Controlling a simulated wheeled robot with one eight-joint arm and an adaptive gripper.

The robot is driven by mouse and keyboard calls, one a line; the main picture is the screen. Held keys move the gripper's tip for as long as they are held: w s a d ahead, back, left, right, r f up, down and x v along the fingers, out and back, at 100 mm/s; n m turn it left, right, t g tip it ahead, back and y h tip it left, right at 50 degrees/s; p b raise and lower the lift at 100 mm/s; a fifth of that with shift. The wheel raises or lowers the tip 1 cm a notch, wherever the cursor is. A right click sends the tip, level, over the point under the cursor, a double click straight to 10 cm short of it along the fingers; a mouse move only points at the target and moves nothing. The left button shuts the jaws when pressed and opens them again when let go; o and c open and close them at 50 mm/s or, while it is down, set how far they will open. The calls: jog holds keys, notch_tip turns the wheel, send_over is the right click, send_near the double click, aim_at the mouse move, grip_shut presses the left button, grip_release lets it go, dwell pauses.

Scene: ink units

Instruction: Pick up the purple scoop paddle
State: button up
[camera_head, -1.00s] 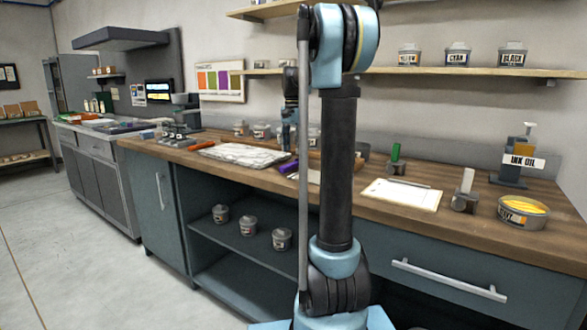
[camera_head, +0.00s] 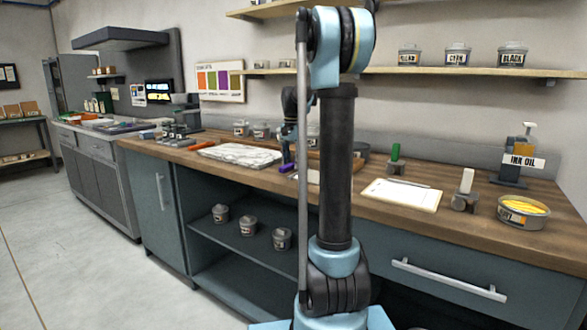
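The purple scoop paddle (camera_head: 286,168) lies on the wooden worktop, just left of my upright arm link. Only small purple parts of it show; the rest is hidden by my arm and gripper. My gripper (camera_head: 288,160) points down at the paddle, at or just above worktop height. Its fingers are small, dark and partly covered, so I cannot tell if they are open or shut, or if they touch the paddle.
A pale marbled slab (camera_head: 240,154) lies left of the paddle. An orange-handled tool (camera_head: 203,144) lies further left. Several tins stand behind, one tin (camera_head: 241,128) among them. Right of my arm are a white sheet (camera_head: 402,194), a green-handled tool (camera_head: 395,153) and a yellow-ink tin (camera_head: 523,211).

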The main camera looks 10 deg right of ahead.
aim_at(292, 163)
grip_shut()
notch_tip(292, 163, up, 10)
dwell(0.6)
